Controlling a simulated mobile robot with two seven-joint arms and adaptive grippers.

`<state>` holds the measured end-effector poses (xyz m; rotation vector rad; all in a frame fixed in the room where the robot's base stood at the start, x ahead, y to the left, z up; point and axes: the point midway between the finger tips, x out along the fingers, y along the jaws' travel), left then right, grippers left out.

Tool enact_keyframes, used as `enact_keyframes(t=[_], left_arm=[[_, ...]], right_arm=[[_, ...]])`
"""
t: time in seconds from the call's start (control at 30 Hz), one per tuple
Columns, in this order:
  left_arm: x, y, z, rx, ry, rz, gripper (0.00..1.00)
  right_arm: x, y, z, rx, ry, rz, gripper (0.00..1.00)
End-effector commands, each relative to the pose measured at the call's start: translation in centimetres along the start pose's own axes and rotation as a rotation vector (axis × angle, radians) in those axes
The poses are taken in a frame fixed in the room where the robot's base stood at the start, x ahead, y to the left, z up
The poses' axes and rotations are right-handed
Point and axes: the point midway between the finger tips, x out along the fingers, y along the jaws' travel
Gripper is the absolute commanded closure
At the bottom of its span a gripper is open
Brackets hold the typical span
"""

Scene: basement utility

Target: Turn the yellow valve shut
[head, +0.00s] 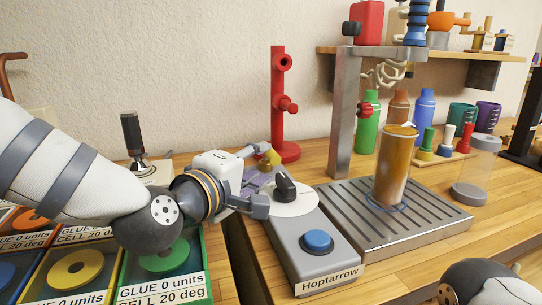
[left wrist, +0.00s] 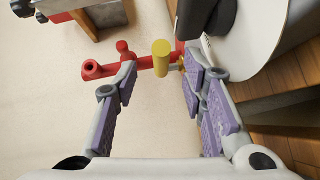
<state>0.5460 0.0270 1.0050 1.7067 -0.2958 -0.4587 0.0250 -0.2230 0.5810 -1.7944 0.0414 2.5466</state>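The yellow valve (head: 271,158) is low on a red upright post (head: 278,95), partly hidden by my left gripper in the head view. In the left wrist view, the yellow valve (left wrist: 161,52) shows as a rounded bar, with a smaller yellow piece beside it. My left gripper (head: 262,180) is open, its two purple-padded fingers spread toward the post. In the left wrist view the valve appears in the gap between the fingertips, nearer the right finger; I see no contact. My right gripper is out of view; only part of my right arm shows at bottom right.
A grey box labelled Hoptarrow (head: 325,258) with a blue button and a black knob on a white disc lies close below my left gripper. A drip-tray stand (head: 440,222) holds an orange-brown cup. Bins of rings (head: 165,285) are at left.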

Motion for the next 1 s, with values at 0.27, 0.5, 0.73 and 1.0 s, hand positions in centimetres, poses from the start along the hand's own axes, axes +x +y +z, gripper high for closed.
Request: enact_keyframes(t=[0.27,0.5,0.73,1.0], left_arm=[[5.7,-0.2,0.0,0.000,0.001,-0.001,0.62],[6.6,0.0,0.0,0.000,0.001,0.000,0.62],[6.6,0.0,0.0,0.000,0.001,0.000,0.87],[6.5,0.0,0.0,0.001,0.001,0.001,1.00]], right_arm=[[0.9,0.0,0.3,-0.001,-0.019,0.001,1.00],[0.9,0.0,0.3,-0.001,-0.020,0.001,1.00],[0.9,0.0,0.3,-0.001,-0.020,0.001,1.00],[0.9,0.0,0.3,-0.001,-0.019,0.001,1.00]])
